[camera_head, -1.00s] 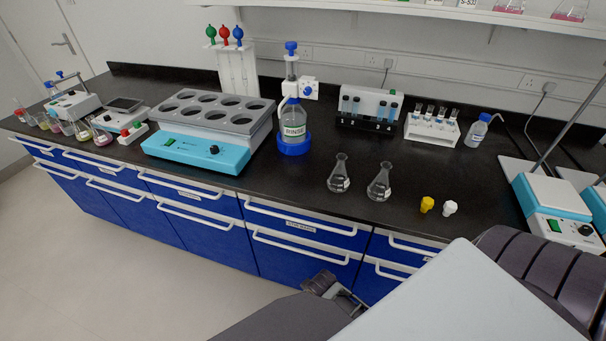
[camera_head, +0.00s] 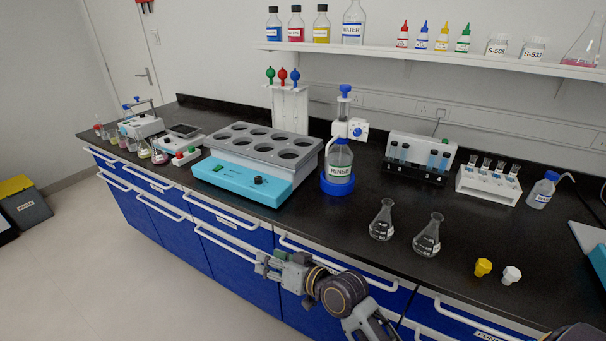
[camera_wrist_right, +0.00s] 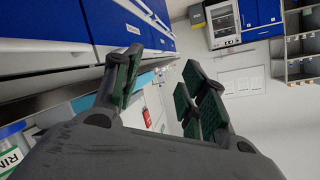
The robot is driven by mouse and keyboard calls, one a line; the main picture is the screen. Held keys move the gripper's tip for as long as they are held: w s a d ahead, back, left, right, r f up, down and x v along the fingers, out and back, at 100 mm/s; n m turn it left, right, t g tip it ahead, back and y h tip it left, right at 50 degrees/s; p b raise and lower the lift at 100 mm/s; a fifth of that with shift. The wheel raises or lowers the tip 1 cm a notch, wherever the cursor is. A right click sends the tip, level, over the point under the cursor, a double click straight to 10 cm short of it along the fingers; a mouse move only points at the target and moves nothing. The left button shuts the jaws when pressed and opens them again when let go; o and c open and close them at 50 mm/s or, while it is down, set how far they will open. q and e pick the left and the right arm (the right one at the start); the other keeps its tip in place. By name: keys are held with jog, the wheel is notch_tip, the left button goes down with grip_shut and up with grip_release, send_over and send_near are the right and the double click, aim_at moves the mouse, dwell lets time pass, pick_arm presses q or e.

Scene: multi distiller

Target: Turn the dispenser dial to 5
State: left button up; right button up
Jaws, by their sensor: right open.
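The dispenser is the RINSE bottle (camera_head: 339,160) with a blue base and a white pump head topped by a blue knob. Its dial (camera_head: 358,131) is a small blue knob on a white block at the right of the head; its numbers are too small to read. My right gripper (camera_head: 268,264) is in front of the blue drawers, below the counter edge, well apart from the bottle. In the right wrist view its green-padded fingers (camera_wrist_right: 160,95) are spread with nothing between them. The RINSE label (camera_wrist_right: 10,157) shows at that view's lower left. My left gripper is not in view.
A grey rack on a turquoise base (camera_head: 240,183) stands left of the bottle. Two flasks (camera_head: 381,220) stand to its right, near the front edge. A vial holder (camera_head: 418,160) is behind them. Drawer handles (camera_head: 225,245) jut out near my right gripper.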

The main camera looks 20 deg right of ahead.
jog(key=w+d+r+m+t+h, duration=0.25)
jog(key=r+m+t, duration=0.5)
jog(key=r, duration=0.75)
jog(key=w+d+r+m+t+h, duration=0.25)
jog(key=r+m+t, duration=0.5)
jog(key=r, duration=0.65)
jog(key=d+r+m+g+h, duration=0.3)
jog(key=d+m+g+h, duration=0.5)
jog(key=m+h, duration=1.05)
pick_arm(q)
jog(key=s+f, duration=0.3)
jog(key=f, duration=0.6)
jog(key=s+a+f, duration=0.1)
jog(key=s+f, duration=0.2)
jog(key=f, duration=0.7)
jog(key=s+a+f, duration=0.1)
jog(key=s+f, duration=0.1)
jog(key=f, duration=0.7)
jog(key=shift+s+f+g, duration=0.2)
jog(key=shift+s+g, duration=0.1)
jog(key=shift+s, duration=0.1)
pick_arm(e)
jog(key=w+d+f+m+g+y, duration=0.2)
jog(key=d+f+m+g, duration=0.4)
jog(key=f+m+g, duration=0.2)
jog(key=shift+d+m, duration=0.2)
jog(key=shift+m, duration=1.15)
jog(key=shift+w+d, duration=0.1)
